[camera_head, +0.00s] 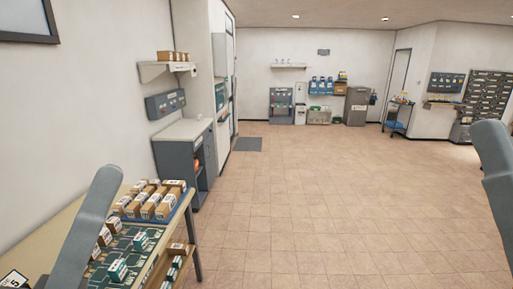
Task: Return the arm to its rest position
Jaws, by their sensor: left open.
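My left arm (90,230) rises as a grey link at the lower left, in front of the sorting table (193,262). My left gripper is low at the bottom left edge, open, and its fingertips can hardly be made out; I see nothing held in it. My right arm (493,160) shows as a grey link at the right edge. My right gripper is out of the picture.
Brown boxes (148,206) and small green-and-white boxes (118,270) stand on the table near my left arm. A grey cabinet (187,150) stands behind it against the left wall. A blue cart (398,117) stands far back. The tiled floor (320,210) is clear.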

